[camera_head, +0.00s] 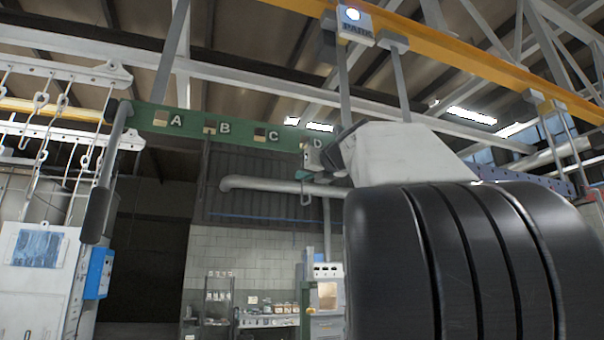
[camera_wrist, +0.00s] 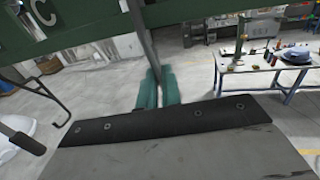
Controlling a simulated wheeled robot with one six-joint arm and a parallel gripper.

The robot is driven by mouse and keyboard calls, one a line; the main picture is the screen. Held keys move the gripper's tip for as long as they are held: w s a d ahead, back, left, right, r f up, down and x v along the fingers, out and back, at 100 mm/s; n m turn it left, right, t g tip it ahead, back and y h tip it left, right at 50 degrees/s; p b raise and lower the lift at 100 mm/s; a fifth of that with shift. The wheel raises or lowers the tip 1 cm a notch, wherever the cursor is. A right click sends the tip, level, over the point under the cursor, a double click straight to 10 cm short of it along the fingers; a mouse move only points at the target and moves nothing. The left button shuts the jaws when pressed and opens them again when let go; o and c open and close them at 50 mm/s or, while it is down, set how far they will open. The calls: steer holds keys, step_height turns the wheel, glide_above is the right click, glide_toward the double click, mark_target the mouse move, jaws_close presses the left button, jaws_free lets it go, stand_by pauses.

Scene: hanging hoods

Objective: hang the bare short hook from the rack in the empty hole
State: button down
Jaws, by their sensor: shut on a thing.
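In the head view a green beam (camera_head: 190,122) carries the letters A, B, C and D, with a small opening beside each. No hook shows hanging at A, B or C. My gripper (camera_head: 308,174) is by the D end, partly hidden by my arm. A hook (camera_head: 305,195) shows just below it. In the wrist view the teal fingers of my gripper (camera_wrist: 159,88) are shut on the hook's thin grey shank (camera_wrist: 143,42). Its top runs up in front of the beam (camera_wrist: 90,22); whether it touches the beam cannot be told.
A rack (camera_head: 60,70) with several pale hooks hangs at the far left. A dark handle (camera_head: 97,210) hangs at the beam's left end. In the wrist view a bent black rod (camera_wrist: 45,90) shows at left. A work table (camera_wrist: 270,72) stands far behind.

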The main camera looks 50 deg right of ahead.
steer(key=shift+f, duration=0.6)
steer(key=c, duration=1.5)
jaws_free()
